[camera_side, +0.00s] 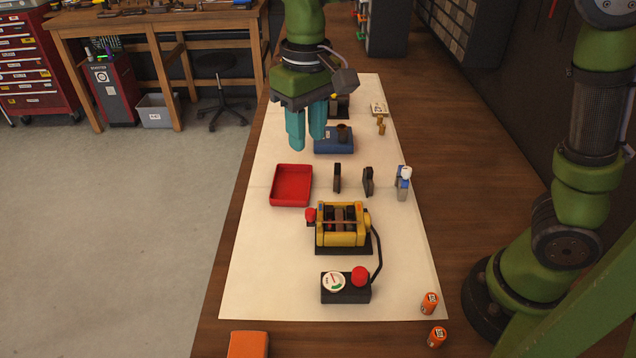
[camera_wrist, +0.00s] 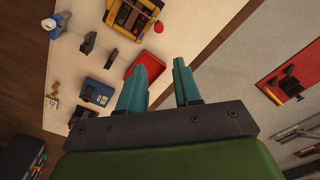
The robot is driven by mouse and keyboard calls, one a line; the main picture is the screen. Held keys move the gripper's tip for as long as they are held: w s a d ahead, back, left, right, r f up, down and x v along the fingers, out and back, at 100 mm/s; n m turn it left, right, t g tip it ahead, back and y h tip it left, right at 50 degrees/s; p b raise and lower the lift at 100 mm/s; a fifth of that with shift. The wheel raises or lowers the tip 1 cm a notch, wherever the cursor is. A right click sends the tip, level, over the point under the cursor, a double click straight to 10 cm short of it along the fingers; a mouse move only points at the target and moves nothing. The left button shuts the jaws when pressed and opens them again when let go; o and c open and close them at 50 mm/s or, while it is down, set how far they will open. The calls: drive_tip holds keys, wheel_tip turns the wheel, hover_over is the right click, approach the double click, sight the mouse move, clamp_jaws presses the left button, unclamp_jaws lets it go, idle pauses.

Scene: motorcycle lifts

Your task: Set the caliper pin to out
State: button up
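The yellow caliper (camera_side: 341,238) stands on a dark base on the white mat, with dark plates between its yellow sides. A red knob (camera_side: 310,214), which looks like the caliper pin, is at its left side; how far it sticks out is hard to tell. In the wrist view, the caliper (camera_wrist: 124,14) is at the top edge and the red knob (camera_wrist: 158,27) is beside it. My gripper (camera_side: 307,142), with teal fingers, is open and empty above the mat, farther back than the caliper and apart from it. Its spread fingers also show in the wrist view (camera_wrist: 160,66).
A red tray (camera_side: 291,202) and two dark pads (camera_side: 337,178) (camera_side: 368,181) lie between gripper and caliper. A bottle (camera_side: 403,188) stands right. A gauge box with red button (camera_side: 345,288) is in front, cabled to the caliper. A blue block (camera_side: 334,146) is near my fingers.

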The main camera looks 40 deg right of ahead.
sight(311, 211)
drive_tip(key=f, duration=1.7)
drive_tip(key=shift+s, duration=0.2)
clamp_jaws()
drive_tip(key=shift+r, duration=0.1)
